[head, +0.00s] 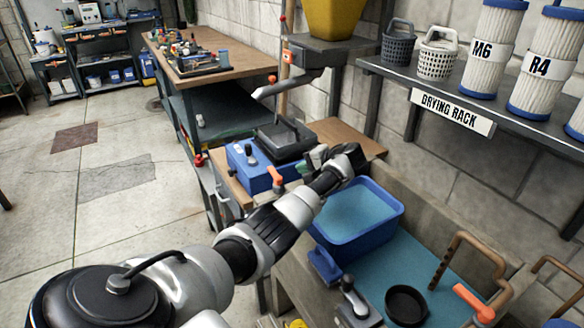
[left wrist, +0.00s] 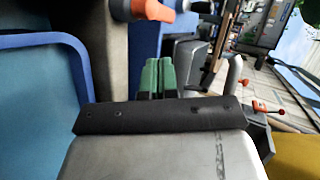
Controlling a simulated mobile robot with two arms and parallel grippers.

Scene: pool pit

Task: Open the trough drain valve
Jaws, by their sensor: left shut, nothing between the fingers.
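An orange lever handle (head: 275,176) stands beside the blue box left of the trough. A second orange handle (head: 473,303) sits by the copper pipe at the trough's right. I cannot tell which one is the drain valve. My right gripper is out of view.
The trough (head: 420,262) holds the tub and a black round pan (head: 406,304). A metal lever (head: 352,298) stands on its front edge. A blue box (head: 250,168) and black press are left of the gripper. The drying rack (head: 453,112) overhangs behind. Floor at left is clear.

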